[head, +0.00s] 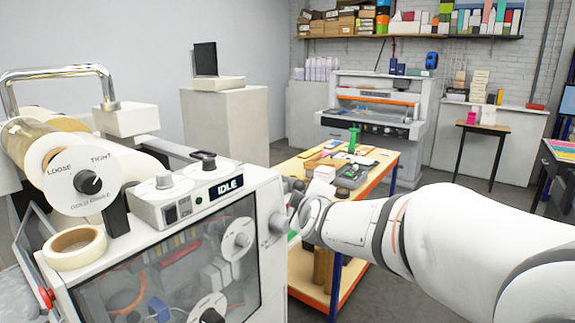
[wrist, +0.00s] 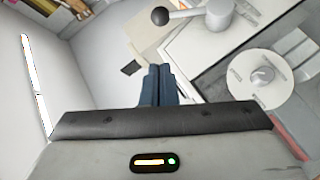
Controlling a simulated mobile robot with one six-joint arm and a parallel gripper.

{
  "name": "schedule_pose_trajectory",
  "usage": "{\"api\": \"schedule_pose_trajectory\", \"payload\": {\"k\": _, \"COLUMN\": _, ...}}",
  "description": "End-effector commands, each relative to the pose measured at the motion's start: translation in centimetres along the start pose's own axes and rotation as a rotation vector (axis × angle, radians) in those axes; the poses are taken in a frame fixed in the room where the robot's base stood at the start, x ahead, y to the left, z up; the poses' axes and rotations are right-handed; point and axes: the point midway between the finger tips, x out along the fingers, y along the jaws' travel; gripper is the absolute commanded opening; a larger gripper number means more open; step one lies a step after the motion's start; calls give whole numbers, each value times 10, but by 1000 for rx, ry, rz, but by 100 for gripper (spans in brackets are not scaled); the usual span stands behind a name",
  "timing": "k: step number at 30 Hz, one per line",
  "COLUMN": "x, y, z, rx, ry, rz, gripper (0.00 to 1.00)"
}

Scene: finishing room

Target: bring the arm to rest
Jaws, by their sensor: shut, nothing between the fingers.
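My gripper (wrist: 157,70) shows in the wrist view with its two dark blue fingers pressed together and nothing between them. My white arm (head: 440,235) reaches in from the right in the head view, its far end close to the right side of the foiling machine (head: 165,250). The gripper's fingers cannot be made out in the head view. In the wrist view, a lever with a black ball end (wrist: 160,16) and a round white part (wrist: 262,80) lie beyond the fingers, apart from them.
The machine's display (head: 227,187) reads IDLE. A tape roll (head: 75,247) lies on its left front edge. An orange-edged workbench (head: 378,172) with several small items stands behind the arm. A larger machine (head: 370,105) is at the back. Grey floor (head: 465,175) shows beyond the bench.

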Motion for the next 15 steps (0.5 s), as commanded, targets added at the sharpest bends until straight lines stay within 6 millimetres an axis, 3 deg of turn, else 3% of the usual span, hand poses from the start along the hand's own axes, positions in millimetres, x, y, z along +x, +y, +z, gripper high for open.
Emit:
{"api": "schedule_pose_trajectory", "payload": {"k": 8, "x": -102, "y": -69, "z": 64, "rx": 498, "ry": -221, "rz": -380, "gripper": 0}}
{"api": "schedule_pose_trajectory", "payload": {"k": 15, "x": -204, "y": -125, "z": 130, "rx": 870, "ry": -653, "rz": -506, "gripper": 0}}
